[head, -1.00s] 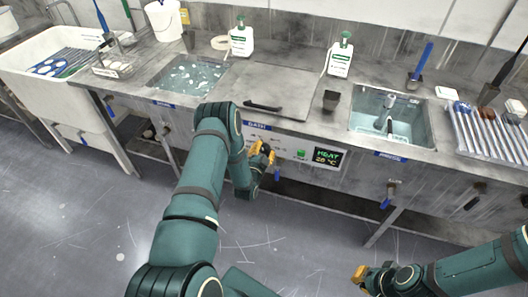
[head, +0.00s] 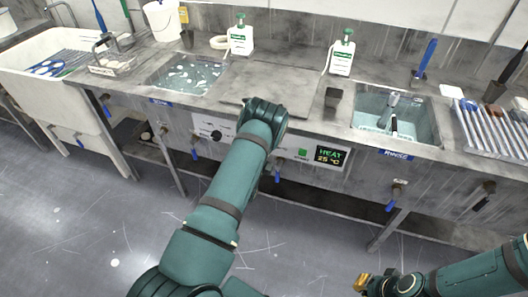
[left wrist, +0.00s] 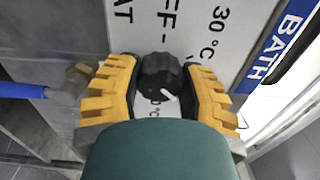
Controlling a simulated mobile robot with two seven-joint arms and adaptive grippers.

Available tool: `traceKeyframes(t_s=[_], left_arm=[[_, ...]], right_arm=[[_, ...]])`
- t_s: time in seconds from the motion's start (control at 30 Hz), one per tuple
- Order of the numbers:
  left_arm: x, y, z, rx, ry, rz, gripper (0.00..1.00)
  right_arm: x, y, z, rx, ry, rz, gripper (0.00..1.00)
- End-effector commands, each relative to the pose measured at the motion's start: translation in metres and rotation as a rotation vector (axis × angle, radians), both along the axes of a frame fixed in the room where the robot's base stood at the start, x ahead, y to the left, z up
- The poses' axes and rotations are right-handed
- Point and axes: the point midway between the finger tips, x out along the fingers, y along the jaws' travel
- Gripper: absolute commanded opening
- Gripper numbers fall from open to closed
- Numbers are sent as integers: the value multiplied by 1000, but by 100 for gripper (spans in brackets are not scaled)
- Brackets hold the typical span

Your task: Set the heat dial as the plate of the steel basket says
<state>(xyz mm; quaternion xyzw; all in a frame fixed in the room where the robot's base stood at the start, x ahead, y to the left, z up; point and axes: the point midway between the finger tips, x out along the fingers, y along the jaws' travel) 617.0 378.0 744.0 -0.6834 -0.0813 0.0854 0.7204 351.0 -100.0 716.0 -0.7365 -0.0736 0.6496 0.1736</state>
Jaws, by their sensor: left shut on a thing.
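The heat dial (left wrist: 160,76), a black knob with a white mark, sits between the yellow fingers of my left gripper (left wrist: 162,84) in the left wrist view. The gripper is shut on it. Printed "OFF" and "30 °C" show around the dial; other marks are cut off or covered. In the head view my left arm hides this gripper and dial. The display (head: 330,157) shows HEAT and seems to read 25 °C. The steel basket (head: 114,64) stands on the counter at the left; its plate is too small to read. My right gripper (head: 362,284) is low at the right, its opening unclear.
Another black knob (head: 216,135) is on the panel's left part. A green button (head: 302,153) is beside the display. Blue-handled valves hang along the counter front. The soapy basin (head: 190,74) and rinse basin (head: 395,118) flank a flat lid (head: 290,88). The floor in front is open.

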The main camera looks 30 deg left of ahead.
Motion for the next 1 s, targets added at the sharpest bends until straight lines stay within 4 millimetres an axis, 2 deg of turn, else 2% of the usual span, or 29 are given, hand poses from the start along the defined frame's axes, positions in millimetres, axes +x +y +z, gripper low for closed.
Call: traceKeyframes(t_s=[0.4,0.7,1.0], left_arm=[[2,-2,0,388,89,-5,5],[1,-2,0,631,148,-4,5],[1,-1,1,783,185,-3,5]], right_arm=[[4,0,-19,-2,-9,-2,0],[4,-1,-22,-2,-10,-3,0],[5,-1,-22,-2,-10,-3,0]])
